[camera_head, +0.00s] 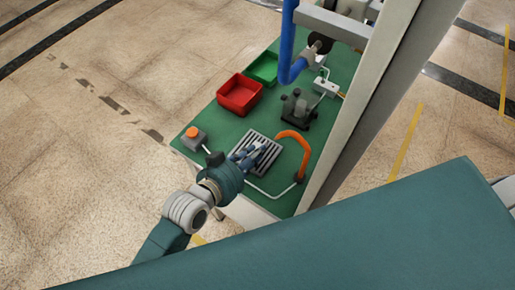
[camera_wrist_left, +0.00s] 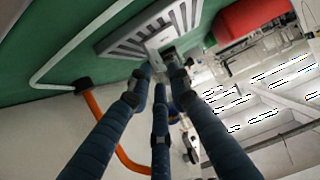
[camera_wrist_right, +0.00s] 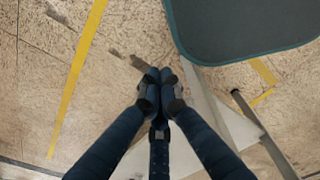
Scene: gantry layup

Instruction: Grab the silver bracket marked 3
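My left gripper (camera_head: 250,152) reaches over a grey slotted rack (camera_head: 266,170) on the green tabletop. In the left wrist view the rack (camera_wrist_left: 130,38) is at the top. A pale silver piece (camera_wrist_left: 158,42) stands out from it, right at the fingertips of my left gripper (camera_wrist_left: 158,68). The fingers are slightly apart around its near end; I cannot tell whether they press on it. No number can be read on it. My right gripper (camera_wrist_right: 158,82) has its fingertips together and holds nothing, above the floor.
On the green table (camera_head: 215,127) are a red bin (camera_head: 239,94), a green bin (camera_head: 264,68), a dark fixture (camera_head: 299,106), an orange-button box (camera_head: 194,137) and an orange curved tube (camera_head: 297,140). A tall pale post (camera_head: 385,90) rises at the table's right side.

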